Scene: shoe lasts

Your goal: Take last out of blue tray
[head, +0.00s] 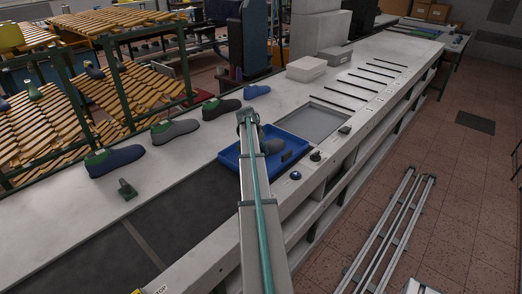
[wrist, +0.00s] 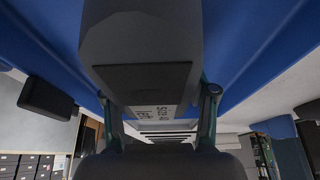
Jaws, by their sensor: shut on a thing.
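The blue tray (head: 292,138) stands on the bench in the head view, partly behind my arm. A grey last (wrist: 140,40) with a dark flat end and a printed label fills the middle of the wrist view. My gripper (wrist: 157,98) is shut on this last, one finger on each side. Blue tray walls (wrist: 255,45) rise around it, so the last is still in or just over the tray; I cannot tell whether it touches the floor. In the head view a grey shape (head: 273,146) shows in the tray beside my arm, and the fingers are hidden.
Several shoes on lasts (head: 175,130) line the bench on the left. A grey recessed tray (head: 313,122) and pale boxes (head: 306,69) stand beyond.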

